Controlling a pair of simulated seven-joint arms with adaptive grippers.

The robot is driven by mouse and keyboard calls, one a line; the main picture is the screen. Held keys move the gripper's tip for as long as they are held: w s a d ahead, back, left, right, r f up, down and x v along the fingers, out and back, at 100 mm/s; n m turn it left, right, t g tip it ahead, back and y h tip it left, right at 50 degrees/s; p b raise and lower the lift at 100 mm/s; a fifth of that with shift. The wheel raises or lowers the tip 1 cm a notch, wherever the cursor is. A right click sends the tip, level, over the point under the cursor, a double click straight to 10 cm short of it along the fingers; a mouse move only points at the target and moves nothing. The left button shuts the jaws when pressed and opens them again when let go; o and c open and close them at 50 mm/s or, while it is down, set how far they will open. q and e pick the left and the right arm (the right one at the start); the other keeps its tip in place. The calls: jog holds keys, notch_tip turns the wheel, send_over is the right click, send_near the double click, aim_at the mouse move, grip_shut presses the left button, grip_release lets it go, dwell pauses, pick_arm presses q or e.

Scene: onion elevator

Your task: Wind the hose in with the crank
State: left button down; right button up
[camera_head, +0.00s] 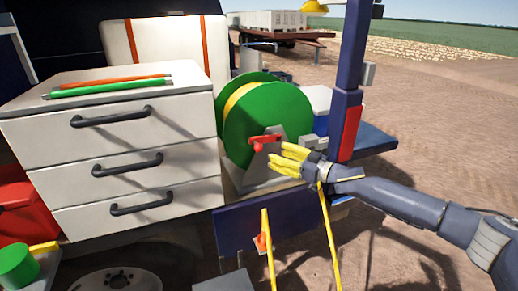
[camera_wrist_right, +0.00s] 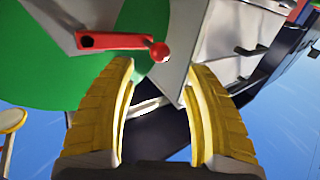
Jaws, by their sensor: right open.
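A green hose reel (camera_head: 268,118) stands on its side on a grey stand, with a yellow hose (camera_head: 237,95) wound between its two flanges. A red crank (camera_head: 265,141) sits at the front of the reel. In the right wrist view the crank (camera_wrist_right: 110,41) ends in a round red knob (camera_wrist_right: 160,52). My right gripper (camera_head: 283,158) is open and empty, just right of and below the crank. In the wrist view its yellow fingers (camera_wrist_right: 160,88) are spread, with the knob beyond and between their tips, apart from both. My left gripper is not in view.
A white drawer cabinet (camera_head: 112,140) with dark handles stands left of the reel; a green and an orange rod lie on top. A dark blue post (camera_head: 347,75) rises right of the reel. Yellow rails (camera_head: 268,250) stand below. A blue and white box (camera_head: 320,105) is behind.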

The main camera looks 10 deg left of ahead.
aim_at(259, 148)
jog(key=x, duration=0.8)
jog(key=shift+a, duration=0.2)
jog(key=shift+w, duration=0.1)
grip_shut()
dwell(0.3)
